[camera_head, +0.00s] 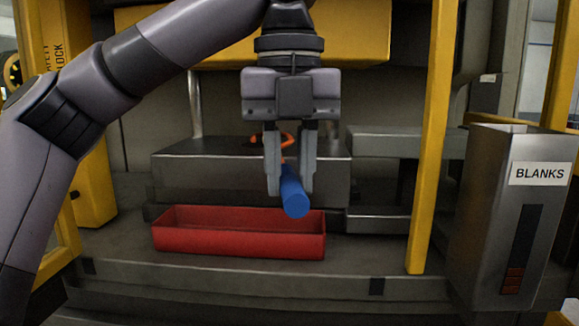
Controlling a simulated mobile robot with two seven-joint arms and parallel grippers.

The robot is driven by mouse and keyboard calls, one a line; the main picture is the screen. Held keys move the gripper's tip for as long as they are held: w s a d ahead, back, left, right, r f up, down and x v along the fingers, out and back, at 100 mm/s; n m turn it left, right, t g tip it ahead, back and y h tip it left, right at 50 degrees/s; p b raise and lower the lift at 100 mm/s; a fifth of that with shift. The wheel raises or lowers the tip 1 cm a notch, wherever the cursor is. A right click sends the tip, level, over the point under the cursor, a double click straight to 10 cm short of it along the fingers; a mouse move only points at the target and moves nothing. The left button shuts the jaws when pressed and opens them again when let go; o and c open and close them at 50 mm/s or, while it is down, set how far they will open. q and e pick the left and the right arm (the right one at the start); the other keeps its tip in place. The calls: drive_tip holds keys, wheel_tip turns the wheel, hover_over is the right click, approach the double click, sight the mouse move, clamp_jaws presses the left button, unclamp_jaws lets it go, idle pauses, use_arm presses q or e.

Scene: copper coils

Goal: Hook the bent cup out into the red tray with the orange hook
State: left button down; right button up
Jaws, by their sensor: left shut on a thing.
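My left gripper (290,190) comes down from the top centre and is shut on the blue handle (294,198) of the orange hook (288,139). The orange hook end shows behind the fingers, over the top of a grey metal block. The handle's blue end points toward me and slightly down. The red tray (240,246) stands on the ledge below and to the left of the handle; the part of its inside that shows looks empty. I cannot make out the bent cup; the gripper and hook cover part of the block's top. My right gripper is not in view.
The grey metal block (200,176) stands behind the red tray. A yellow post (432,140) rises to the right. A metal bin labelled BLANKS (490,210) stands at the far right. The ledge (360,268) is clear between the tray and the post.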

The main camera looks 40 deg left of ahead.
use_arm(q)
drive_tip(key=shift+s+d, duration=0.1)
drive_tip(key=shift+s, duration=0.05)
drive_tip(key=s+d, duration=0.4)
drive_tip(key=s, duration=0.3)
drive_tip(key=shift+d, duration=0.25)
idle(0.9)
drive_tip(key=shift+s+d, duration=0.1)
drive_tip(key=shift+s, duration=0.15)
idle(0.4)
drive_tip(key=s+d, duration=0.2)
drive_tip(key=s, duration=0.1)
drive_tip(key=shift+s+d+p, duration=0.1)
drive_tip(key=shift+s+p, duration=0.2)
drive_tip(key=shift+p, duration=0.1)
idle(0.6)
drive_tip(key=shift+w+r, duration=0.15)
drive_tip(key=shift+r, duration=0.15)
idle(0.9)
drive_tip(key=shift+w+a+r, duration=0.15)
drive_tip(key=shift+a+r, duration=0.05)
drive_tip(key=shift+r, duration=0.05)
drive_tip(key=shift+r, duration=0.25)
idle(0.4)
